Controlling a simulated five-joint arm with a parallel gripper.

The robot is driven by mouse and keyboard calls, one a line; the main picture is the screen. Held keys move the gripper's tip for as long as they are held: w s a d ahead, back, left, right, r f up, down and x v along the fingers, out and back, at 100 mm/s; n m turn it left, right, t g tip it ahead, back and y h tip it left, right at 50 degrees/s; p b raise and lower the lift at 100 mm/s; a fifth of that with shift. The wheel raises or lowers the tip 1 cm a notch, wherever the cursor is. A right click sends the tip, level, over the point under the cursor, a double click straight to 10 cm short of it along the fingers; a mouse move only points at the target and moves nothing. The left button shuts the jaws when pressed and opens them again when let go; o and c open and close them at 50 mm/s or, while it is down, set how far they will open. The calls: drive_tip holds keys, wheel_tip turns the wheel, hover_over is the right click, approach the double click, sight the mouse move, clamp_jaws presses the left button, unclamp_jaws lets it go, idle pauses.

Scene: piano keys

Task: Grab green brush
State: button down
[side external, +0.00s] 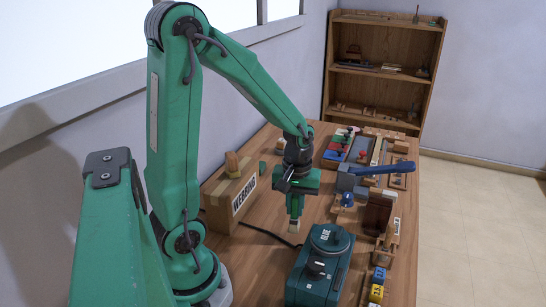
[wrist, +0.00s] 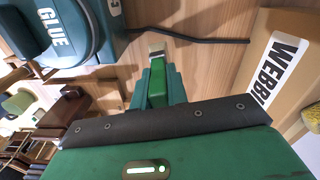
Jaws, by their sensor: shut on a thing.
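The green brush (wrist: 156,84) shows in the wrist view, with its handle between my jaws and a pale tip extending past them. In the side view its pale tip (side external: 293,227) hangs below my gripper (side external: 295,204), pointing down. My gripper is shut on the brush and holds it above the table, just left of the teal glue pot. My gripper hides the upper part of the brush in the side view.
The teal glue pot (side external: 320,262) stands at the front, with a dark cord behind it. The cardboard "WEBBING" box (side external: 229,197) is to the left. A blue-handled tool (side external: 375,169), wooden parts and small blocks crowd the right side of the table (side external: 235,262).

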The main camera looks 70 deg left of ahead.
wheel_tip(320, 180, up, 7)
drive_tip(key=shift+f, duration=0.15)
drive_tip(key=shift+w+a, duration=0.1)
idle(0.7)
